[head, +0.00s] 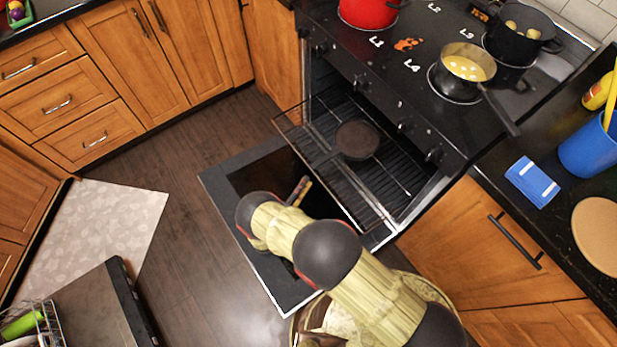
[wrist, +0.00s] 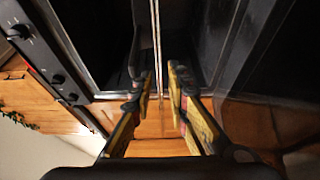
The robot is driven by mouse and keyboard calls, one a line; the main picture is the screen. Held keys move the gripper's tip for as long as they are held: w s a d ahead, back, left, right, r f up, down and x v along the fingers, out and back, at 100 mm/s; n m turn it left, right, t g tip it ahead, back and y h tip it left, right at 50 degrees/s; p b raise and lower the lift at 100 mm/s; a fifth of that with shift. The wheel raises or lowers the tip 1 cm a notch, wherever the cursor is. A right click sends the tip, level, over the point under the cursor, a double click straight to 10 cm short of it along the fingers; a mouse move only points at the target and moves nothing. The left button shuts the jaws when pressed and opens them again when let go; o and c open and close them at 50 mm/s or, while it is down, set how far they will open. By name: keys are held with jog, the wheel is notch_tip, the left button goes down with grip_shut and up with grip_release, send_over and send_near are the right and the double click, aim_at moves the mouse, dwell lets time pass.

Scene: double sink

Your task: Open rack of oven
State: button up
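The oven (head: 409,106) has its door (head: 222,178) folded down, and its wire rack (head: 385,178) sticks part of the way out over the door. A dark round pan (head: 357,140) lies on the rack. My gripper (head: 300,190) is above the open door, in front of the rack's front edge. In the wrist view my gripper (wrist: 161,78) has its two fingers apart. A thin bar of the rack (wrist: 156,40) runs between them, with a gap on both sides. I cannot tell how far the bar reaches in between the fingers.
A pan with yellow food (head: 466,68), a red pot (head: 368,10) and a black pot (head: 522,35) stand on the stove. An open dishwasher (head: 85,305) is at lower left. Wooden cabinets (head: 130,50) line the left. The floor (head: 190,130) between is clear.

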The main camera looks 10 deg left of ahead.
jog(key=v, duration=0.8)
dwell(0.4)
